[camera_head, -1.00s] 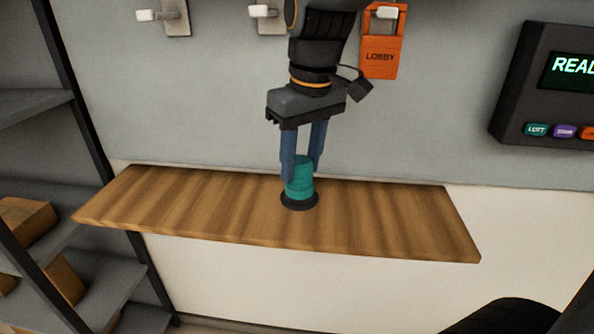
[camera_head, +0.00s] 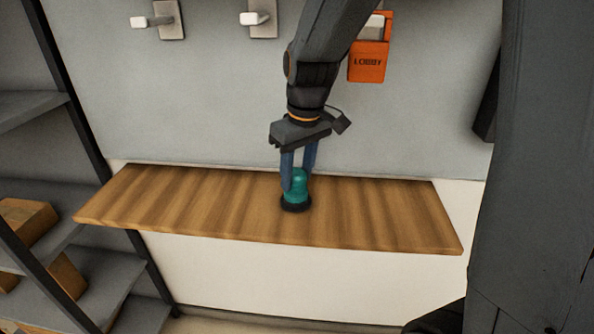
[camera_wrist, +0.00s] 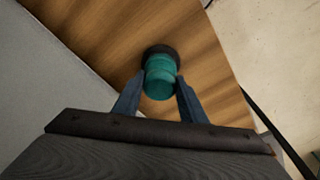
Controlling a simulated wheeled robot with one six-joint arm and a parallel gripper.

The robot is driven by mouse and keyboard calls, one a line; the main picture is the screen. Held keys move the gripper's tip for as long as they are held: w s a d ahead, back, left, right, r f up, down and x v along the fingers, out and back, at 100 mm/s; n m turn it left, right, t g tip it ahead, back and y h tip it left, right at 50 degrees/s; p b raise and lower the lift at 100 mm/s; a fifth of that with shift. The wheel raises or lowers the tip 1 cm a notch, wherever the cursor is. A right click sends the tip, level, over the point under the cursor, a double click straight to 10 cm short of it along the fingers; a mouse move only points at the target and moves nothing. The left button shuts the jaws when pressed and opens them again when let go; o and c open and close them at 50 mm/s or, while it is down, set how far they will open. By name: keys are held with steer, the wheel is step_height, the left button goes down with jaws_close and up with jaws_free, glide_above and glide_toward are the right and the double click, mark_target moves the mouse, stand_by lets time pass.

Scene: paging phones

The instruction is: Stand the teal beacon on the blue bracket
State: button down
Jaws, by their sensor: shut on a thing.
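The teal beacon (camera_head: 296,187) is a small domed cylinder on a dark round base. It is upright at the wooden shelf, near its middle; I cannot tell whether its base touches the wood. My gripper (camera_head: 299,178) reaches down from above with its blue fingers on both sides of the beacon, shut on it. The wrist view also shows the beacon (camera_wrist: 160,77) between the two fingertips (camera_wrist: 158,92). No blue bracket shows in these frames.
The wooden shelf (camera_head: 180,205) is otherwise bare. Above it, pale wall hooks (camera_head: 258,18) and an orange LOBBY holder (camera_head: 369,62) are on the grey wall. A rack with boxes (camera_head: 28,220) stands at left. My dark arm part covers the right side.

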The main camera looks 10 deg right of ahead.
steer(key=shift+f, duration=0.15)
steer(key=c, duration=1.1)
jaws_free()
